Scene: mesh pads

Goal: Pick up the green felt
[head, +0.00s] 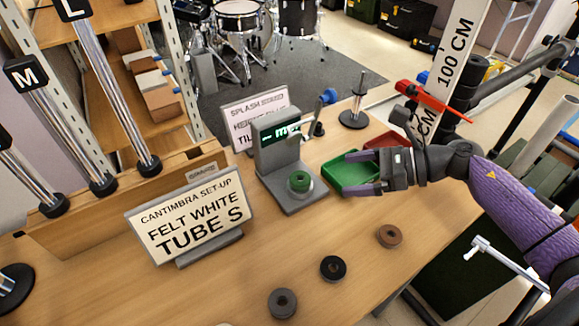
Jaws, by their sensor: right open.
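The green felt (300,180) is a small round ring with a hole. It sits on the round base post of a grey gauge (275,151) with a lit green display. My right gripper (347,172) comes in from the right with its fingers pointing left. It is open, its two purple fingers apart and empty, over the green tray (352,177). The fingertips are a short way right of the green felt and do not touch it. My left gripper is not in view.
Grey (282,303), black (333,268) and brown (389,236) rings lie on the wooden table. A sign (191,215) reading "felt white tube S" stands left of the gauge. A red tray (387,140) lies behind my right gripper. The table's front middle is mostly clear.

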